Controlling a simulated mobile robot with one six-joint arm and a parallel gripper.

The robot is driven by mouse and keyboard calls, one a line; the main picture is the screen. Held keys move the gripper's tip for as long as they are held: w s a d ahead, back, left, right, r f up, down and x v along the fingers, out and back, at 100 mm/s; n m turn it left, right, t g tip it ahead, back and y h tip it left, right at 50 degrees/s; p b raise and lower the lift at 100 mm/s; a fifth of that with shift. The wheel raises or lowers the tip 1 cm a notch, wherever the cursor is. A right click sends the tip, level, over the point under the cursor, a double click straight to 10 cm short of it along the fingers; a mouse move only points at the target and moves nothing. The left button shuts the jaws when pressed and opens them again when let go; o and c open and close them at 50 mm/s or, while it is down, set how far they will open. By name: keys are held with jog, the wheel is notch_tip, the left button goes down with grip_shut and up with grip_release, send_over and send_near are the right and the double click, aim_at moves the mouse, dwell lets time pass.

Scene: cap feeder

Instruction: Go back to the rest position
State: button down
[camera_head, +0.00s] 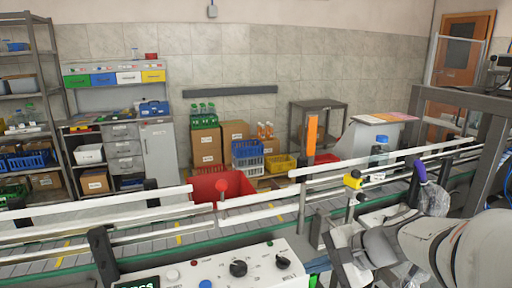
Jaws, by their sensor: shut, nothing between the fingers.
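My arm reaches in from the lower right, in front of the conveyor. My gripper (337,264) is at the left end of the arm, low in the picture, just right of the control panel. It is shut with nothing held; its fingertips are partly hidden and hard to make out.
White guide rails (95,201) run along the conveyor. An orange post (311,135) and a yellow sensor (352,180) rise beside it. A red bin (238,183) stands behind. A grey frame (494,135) stands right.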

jog(key=s+d+f+n+g+h+p, duration=0.1)
jog(key=s+d+n+g+h+p, duration=0.1)
jog(key=s+n+h, duration=0.5)
jog(key=s+n, duration=0.3)
jog(key=n, duration=0.1)
jog(key=shift+s+d+n+h+p, duration=0.25)
jog(key=shift+s+n+h+p, duration=0.05)
jog(key=shift+n+h+p, duration=0.1)
